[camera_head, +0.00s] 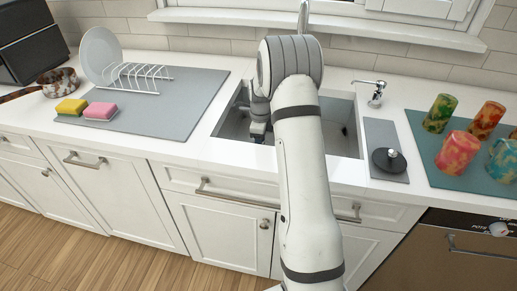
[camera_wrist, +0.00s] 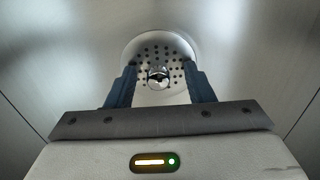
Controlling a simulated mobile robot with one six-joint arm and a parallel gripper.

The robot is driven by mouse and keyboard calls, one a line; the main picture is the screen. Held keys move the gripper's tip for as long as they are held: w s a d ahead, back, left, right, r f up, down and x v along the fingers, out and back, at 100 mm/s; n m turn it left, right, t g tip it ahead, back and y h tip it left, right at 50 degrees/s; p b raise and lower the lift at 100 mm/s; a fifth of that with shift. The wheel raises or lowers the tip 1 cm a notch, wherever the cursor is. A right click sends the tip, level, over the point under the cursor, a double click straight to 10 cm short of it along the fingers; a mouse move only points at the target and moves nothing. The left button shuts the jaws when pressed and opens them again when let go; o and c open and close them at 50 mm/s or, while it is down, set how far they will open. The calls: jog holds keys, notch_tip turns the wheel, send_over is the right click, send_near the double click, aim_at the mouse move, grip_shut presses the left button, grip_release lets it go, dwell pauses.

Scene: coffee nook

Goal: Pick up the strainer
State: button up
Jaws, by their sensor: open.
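The strainer (camera_wrist: 160,50) is a round metal disc with small holes and a shiny knob in the middle. It sits at the bottom of the sink in the wrist view. My gripper (camera_wrist: 159,78) is open, with its two dark fingers apart on either side of the knob in the picture. I cannot tell how far above the strainer the fingertips are. In the head view my gripper (camera_head: 259,137) is down inside the left part of the sink (camera_head: 235,126). My arm hides much of the sink there, and the strainer is not visible in that view.
A grey mat (camera_head: 190,110) with a dish rack (camera_head: 138,78), plate (camera_head: 100,55) and two sponges lies left of the sink. A black round stopper (camera_head: 389,161) sits on a grey strip at right. Several colorful cups stand on a green mat (camera_head: 450,178). Sink walls surround my gripper.

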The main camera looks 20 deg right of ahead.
jog(key=shift+c, duration=0.2)
grip_shut()
notch_tip(320, 180, up, 10)
dwell(0.8)
